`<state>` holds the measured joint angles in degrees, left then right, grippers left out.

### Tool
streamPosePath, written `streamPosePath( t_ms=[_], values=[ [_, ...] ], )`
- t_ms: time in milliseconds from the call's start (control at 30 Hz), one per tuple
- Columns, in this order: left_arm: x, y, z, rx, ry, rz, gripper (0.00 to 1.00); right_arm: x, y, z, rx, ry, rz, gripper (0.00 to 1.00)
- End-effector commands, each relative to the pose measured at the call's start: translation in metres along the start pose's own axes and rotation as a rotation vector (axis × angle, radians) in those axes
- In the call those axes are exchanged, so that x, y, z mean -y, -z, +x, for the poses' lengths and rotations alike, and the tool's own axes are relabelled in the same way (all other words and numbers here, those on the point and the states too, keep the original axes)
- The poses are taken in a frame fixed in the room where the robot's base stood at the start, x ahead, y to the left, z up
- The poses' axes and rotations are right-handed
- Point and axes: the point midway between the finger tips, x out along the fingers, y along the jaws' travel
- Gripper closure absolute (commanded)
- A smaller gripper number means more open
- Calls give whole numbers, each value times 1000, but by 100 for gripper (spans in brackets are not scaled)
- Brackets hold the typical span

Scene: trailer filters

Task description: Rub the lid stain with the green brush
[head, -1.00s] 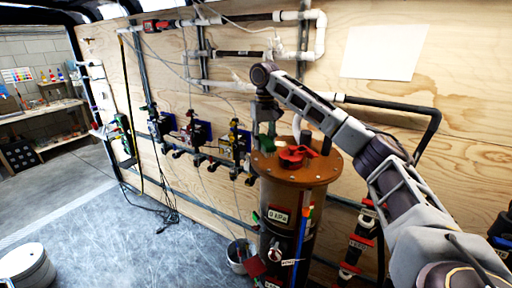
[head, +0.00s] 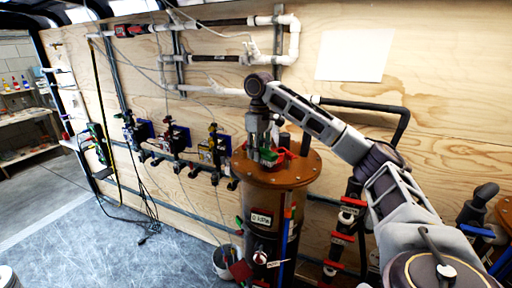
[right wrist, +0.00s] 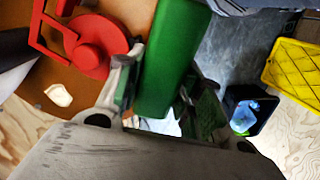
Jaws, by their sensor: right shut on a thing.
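The brown-orange round lid (head: 300,174) tops an upright dark cylinder. My right gripper (head: 264,150) is over the lid's left part, pointing down, shut on the green brush (head: 268,156). In the right wrist view the green brush (right wrist: 174,58) stands between the fingers; its far end reaches past the lid's edge in that picture. A small cream patch (right wrist: 58,95) on the lid lies left of the brush, apart from it. A red handled fitting (right wrist: 97,46) on the lid is between them. Whether the brush touches the lid cannot be told. My left gripper is out of view.
Black pipes (head: 400,122) rise behind the lid near the plywood wall. Several valves (head: 215,150) are mounted at left. A bucket (head: 226,262) stands on the floor beside the cylinder. A yellow crate (right wrist: 295,68) shows in the right wrist view.

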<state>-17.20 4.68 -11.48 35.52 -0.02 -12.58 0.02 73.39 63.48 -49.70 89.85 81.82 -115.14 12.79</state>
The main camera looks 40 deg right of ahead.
Motion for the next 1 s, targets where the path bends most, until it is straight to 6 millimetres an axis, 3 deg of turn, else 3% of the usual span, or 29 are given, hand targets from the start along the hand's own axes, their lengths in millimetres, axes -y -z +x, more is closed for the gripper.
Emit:
streamPosePath(
  t_ms=[400,1000],
  values=[
    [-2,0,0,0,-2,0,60,4,-10,0,-1,-1,-200,83],
    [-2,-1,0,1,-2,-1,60,4,-11,0,-1,0,-275,83]
  ],
)
